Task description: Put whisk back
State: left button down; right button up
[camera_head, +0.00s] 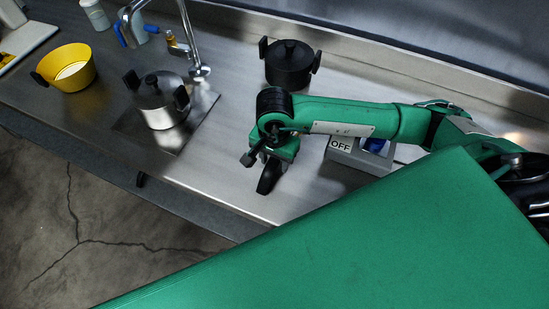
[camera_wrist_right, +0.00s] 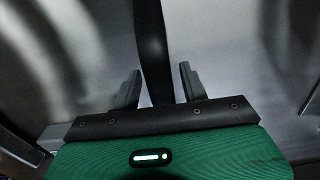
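My right gripper (camera_head: 267,182) is over the steel counter near its front edge, pointing down. In the right wrist view, its two fingers (camera_wrist_right: 159,88) stand apart. A smooth dark bar (camera_wrist_right: 151,45) runs up between them, with a narrow gap showing at least on its right side. It may be the whisk's handle, but I cannot tell for sure. No wire loops of a whisk show in either view. My left gripper is out of view.
The steel counter (camera_head: 225,180) holds a black pot (camera_head: 289,65), a steel pot (camera_head: 160,105) and a yellow pot (camera_head: 70,69). A faucet (camera_head: 188,35) stands behind. A box marked OFF (camera_head: 342,144) sits under my right arm. The counter's front left is clear.

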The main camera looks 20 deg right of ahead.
jog(key=shift+o, duration=0.2)
notch_tip(320, 180, up, 14)
jog(key=b, duration=0.3)
dwell(0.3)
jog(key=shift+f, duration=0.15)
dwell(0.4)
